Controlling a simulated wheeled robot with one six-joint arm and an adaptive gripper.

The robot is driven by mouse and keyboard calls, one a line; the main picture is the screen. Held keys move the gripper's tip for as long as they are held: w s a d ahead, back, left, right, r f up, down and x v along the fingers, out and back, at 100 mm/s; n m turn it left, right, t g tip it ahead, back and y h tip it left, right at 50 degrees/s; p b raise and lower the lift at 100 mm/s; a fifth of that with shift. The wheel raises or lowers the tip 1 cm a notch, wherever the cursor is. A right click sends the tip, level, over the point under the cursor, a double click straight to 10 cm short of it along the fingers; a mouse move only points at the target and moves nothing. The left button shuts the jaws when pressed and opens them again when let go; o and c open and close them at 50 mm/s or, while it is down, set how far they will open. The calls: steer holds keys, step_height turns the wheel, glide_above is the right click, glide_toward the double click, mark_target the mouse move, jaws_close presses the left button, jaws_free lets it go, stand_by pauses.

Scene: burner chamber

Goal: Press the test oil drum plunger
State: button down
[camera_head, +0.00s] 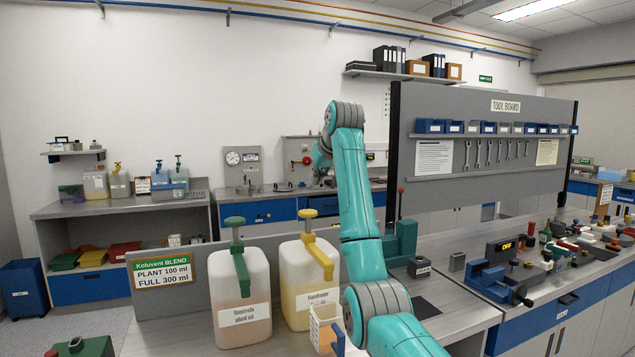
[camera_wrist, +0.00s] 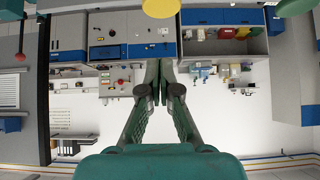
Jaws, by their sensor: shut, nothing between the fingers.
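Two jugs with pump plungers stand on the near bench in the head view. The left jug (camera_head: 240,300) holds pinkish liquid, has a green plunger (camera_head: 236,245) and a label that seems to read "plant oil". The right jug (camera_head: 305,285) holds yellow liquid, has a yellow plunger (camera_head: 318,255) and a label too blurred to read. I cannot tell which is the test oil drum. My gripper (camera_wrist: 158,66) is shut and empty in the wrist view, whose picture is upside down. A round yellow knob (camera_wrist: 161,8) shows at that view's top edge, apart from the fingers.
A "Koluvent BLEND" sign (camera_head: 164,270) stands left of the jugs. A white container (camera_head: 325,325) is close to my arm at the front. The tool board (camera_head: 485,140) and a cluttered bench are at the right. A back counter (camera_head: 265,205) lies beyond.

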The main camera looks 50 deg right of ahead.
glide_above(310, 225)
steer(key=f, duration=0.6)
steer(key=shift+s+a, duration=0.15)
steer(key=shift+s, duration=0.2)
step_height(310, 225, down, 2)
steer(key=shift+f, duration=0.6)
steer(key=shift+f, duration=0.1)
steer(key=shift+s+a+f, duration=0.1)
steer(key=shift+f, duration=2.7)
